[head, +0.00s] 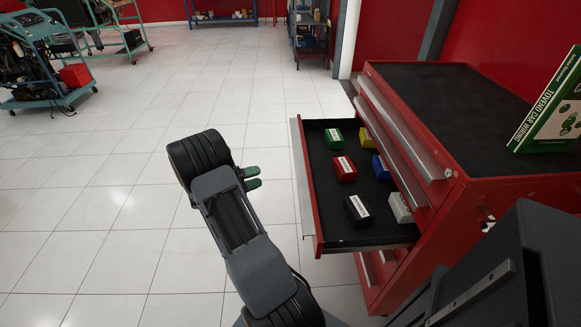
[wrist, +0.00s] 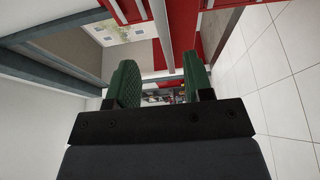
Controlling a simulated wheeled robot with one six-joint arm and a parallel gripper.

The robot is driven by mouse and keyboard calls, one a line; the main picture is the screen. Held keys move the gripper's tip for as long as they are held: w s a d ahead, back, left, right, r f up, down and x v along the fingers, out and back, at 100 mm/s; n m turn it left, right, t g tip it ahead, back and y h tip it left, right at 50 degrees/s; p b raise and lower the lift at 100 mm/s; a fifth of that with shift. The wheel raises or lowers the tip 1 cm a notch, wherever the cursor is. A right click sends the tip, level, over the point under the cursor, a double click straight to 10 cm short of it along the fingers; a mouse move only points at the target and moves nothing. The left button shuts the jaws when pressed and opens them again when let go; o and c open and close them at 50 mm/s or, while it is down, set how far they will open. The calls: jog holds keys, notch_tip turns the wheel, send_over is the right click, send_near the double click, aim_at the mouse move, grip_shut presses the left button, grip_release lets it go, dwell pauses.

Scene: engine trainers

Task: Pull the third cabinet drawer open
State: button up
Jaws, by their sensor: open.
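The red cabinet (head: 445,215) stands at the right in the head view. One of its drawers (head: 309,205) is pulled well out to the left, with closed drawer fronts above and below it. I cannot surely count which drawer it is. Several small coloured boxes lie inside, among them a green box (head: 334,138), a red box (head: 345,170) and a black box (head: 357,210). My gripper (head: 257,177) is left of the drawer's front, apart from it. In the wrist view, its green fingers (wrist: 162,65) are spread with nothing between them.
A green book (head: 552,110) stands on the cabinet's black top. A wheeled engine stand (head: 45,100) is at the far left, and shelves (head: 311,40) stand at the back. The tiled floor (head: 120,215) left of my arm is clear.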

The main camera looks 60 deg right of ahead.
jog(key=x, duration=1.3)
jog(key=shift+d, duration=0.15)
jog(key=shift+s+f, duration=0.1)
grip_shut()
jog(key=shift+f, duration=0.1)
